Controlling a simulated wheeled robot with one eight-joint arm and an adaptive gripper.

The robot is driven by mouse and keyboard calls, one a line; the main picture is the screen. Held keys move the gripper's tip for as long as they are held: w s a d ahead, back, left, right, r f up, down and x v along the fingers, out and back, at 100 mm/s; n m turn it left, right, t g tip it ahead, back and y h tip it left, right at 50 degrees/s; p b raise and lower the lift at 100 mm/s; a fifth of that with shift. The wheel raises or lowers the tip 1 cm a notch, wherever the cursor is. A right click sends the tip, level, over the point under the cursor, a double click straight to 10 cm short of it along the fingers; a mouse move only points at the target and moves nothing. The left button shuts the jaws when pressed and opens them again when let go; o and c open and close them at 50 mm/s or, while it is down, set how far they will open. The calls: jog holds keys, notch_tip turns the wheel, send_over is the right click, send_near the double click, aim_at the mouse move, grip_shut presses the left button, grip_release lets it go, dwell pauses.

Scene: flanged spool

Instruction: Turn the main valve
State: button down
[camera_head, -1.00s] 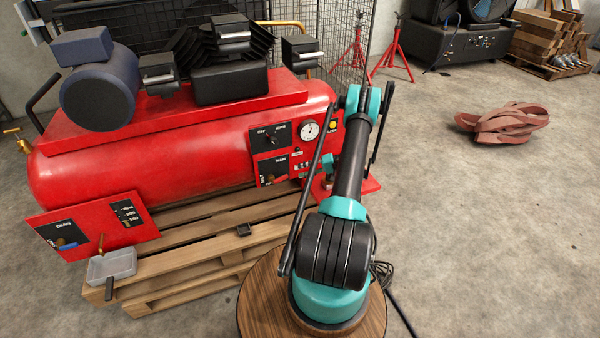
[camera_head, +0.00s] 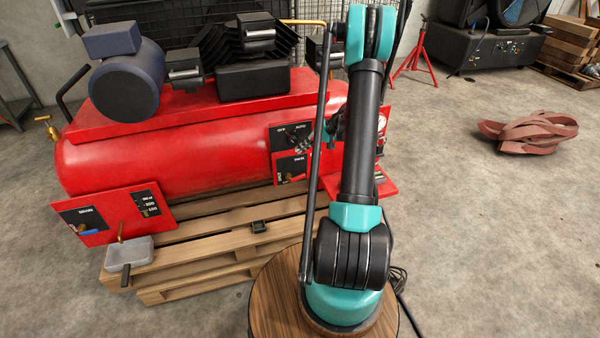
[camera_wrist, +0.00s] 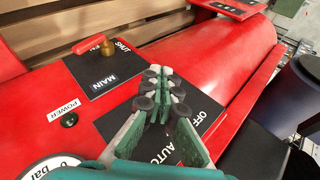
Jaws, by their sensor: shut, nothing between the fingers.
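The main valve has a red lever on a brass stem (camera_wrist: 107,48), on a black plate marked MAIN (camera_wrist: 110,80) and SHUT, at the upper left of the wrist view. The lever points left, away from the SHUT label beside the stem. In the head view the plate (camera_head: 291,169) is on the front of the red compressor tank, and the valve on it is small. My gripper (camera_wrist: 158,92) is shut and empty. In the wrist view its fingertips appear over the OFF/AUTO plate, below and right of the valve, apart from the lever.
The OFF/AUTO switch plate (camera_wrist: 160,140) is partly hidden behind my fingers. A POWER button (camera_wrist: 69,119) and a gauge (camera_wrist: 52,168) sit at the left. The compressor tank (camera_head: 160,160) rests on a wooden pallet (camera_head: 200,250). A drain panel (camera_head: 115,212) is at its left end.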

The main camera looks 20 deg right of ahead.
jog(key=s+a+r+n+h, duration=0.1)
jog(key=s+a+r+h, duration=0.25)
jog(key=s, duration=0.55)
jog(key=s+a+r+h, duration=0.2)
jog(key=s+r, duration=0.2)
jog(key=s, duration=0.4)
jog(key=s+a+r+n+h, duration=0.1)
jog(key=s+a+r+h, duration=0.2)
jog(key=s, duration=0.6)
jog(key=n+h, duration=0.1)
send_over(300, 175)
jog(key=s+a, duration=0.1)
jog(key=s, duration=0.3)
notch_tip(300, 175, down, 17)
jog(key=shift+h, duration=0.25)
jog(key=shift+x, duration=5.15)
jog(key=shift+a, duration=0.15)
